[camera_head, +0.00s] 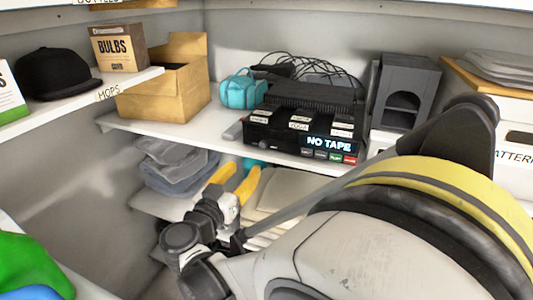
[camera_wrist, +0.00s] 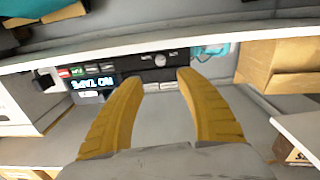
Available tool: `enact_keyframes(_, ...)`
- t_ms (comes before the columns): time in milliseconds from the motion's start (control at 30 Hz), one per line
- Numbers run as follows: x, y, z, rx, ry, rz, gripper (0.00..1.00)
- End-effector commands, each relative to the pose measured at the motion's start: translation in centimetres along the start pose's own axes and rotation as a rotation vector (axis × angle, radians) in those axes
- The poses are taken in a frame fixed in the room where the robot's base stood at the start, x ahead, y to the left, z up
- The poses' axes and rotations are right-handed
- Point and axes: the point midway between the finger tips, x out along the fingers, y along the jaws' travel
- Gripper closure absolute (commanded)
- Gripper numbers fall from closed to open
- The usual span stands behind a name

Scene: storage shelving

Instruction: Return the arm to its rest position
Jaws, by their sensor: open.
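My gripper (camera_head: 234,184) shows in the head view at the end of my arm, low in the middle, in front of the shelf that carries the black tape deck (camera_head: 305,125). Its two yellow fingers are apart with nothing between them. In the wrist view my gripper (camera_wrist: 155,85) is also open and empty, its fingers pointing toward the deck's front (camera_wrist: 125,75), which appears upside down with a lit "NO TAPE" display. My arm runs across the lower right of the head view and hides part of the shelves there.
A cardboard box (camera_head: 165,95) and a teal bag (camera_head: 243,91) stand on the middle shelf. A grey cabinet-like object (camera_head: 403,92) is at right. Folded grey cloths (camera_head: 175,165) lie on the lower shelf. A left shelf holds a black cap (camera_head: 53,74) and a "BULBS" box (camera_head: 118,47).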

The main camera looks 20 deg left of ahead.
Motion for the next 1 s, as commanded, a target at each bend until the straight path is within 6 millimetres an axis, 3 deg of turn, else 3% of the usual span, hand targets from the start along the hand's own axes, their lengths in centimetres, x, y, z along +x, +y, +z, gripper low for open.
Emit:
enact_keyframes(233,0.1,0.2,0.0,-0.002,-0.003,0.002,0.57)
enact_keyframes(367,1.7,3.3,-0.1,-0.032,-0.065,0.037,0.57)
enact_keyframes(467,3.7,9.2,0.0,-0.085,-0.186,0.089,0.57)
enact_keyframes(533,4.7,14.7,0.4,-0.124,-0.301,0.124,0.57)
enact_keyframes(667,4.0,24.4,1.7,-0.170,-0.517,0.151,0.57)
enact_keyframes(800,0.5,33.0,3.4,-0.171,-0.717,0.128,0.57)
enact_keyframes(900,-3.2,37.5,4.8,-0.143,-0.828,0.087,0.57)
enact_keyframes(1000,-7.1,40.5,6.0,-0.100,-0.905,0.031,0.57)
